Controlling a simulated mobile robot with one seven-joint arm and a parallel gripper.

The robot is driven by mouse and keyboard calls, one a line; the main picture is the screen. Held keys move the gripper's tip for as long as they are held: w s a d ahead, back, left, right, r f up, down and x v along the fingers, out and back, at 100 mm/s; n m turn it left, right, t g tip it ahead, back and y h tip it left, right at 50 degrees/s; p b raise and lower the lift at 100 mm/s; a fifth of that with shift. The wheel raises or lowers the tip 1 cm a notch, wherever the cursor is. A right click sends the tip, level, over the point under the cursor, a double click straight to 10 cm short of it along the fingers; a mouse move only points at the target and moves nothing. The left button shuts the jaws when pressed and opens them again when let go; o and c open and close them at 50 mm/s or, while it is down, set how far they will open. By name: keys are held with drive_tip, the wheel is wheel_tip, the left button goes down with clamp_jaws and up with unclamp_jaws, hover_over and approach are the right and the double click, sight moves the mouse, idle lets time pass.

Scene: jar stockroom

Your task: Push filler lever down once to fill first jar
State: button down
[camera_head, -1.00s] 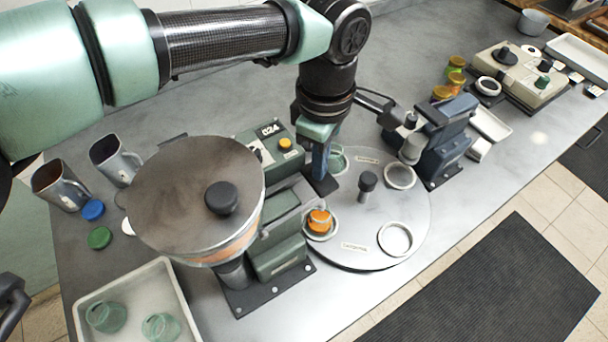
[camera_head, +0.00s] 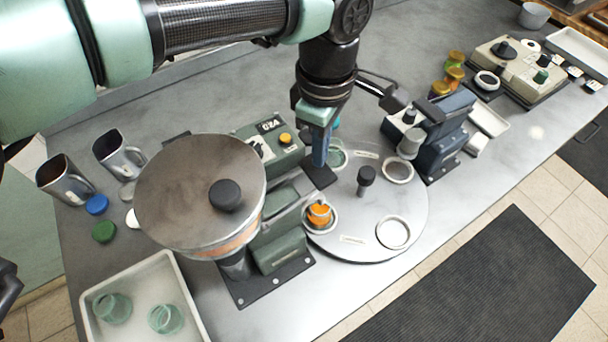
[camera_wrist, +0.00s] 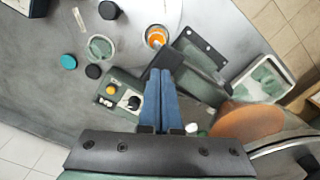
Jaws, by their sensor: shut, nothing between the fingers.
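The filler (camera_head: 275,225) is a green machine with a round steel hopper (camera_head: 165,195). Its dark lever plate (camera_head: 322,178) sticks out over the turntable edge. My gripper (camera_head: 320,164) points down with its blue fingers together and empty, the tips at or just above this plate; contact is unclear. In the wrist view my fingers (camera_wrist: 164,72) reach to the dark lever (camera_wrist: 163,58). A jar with orange contents (camera_head: 319,214) sits in the turntable's near-left holder, beside the filler; it also shows in the wrist view (camera_wrist: 156,37). A pale green jar (camera_head: 337,156) sits behind it.
The turntable (camera_head: 350,232) has a black centre knob (camera_head: 366,175) and two empty-looking rings at right. A blue machine (camera_head: 435,140) stands at its far right. A white tray with green jars (camera_head: 187,270) is front left. Steel jugs (camera_head: 118,150) and lids stand at left.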

drive_tip(key=shift+r+p, duration=1.7)
drive_tip(key=shift+r, duration=0.9)
drive_tip(key=shift+f, duration=0.1)
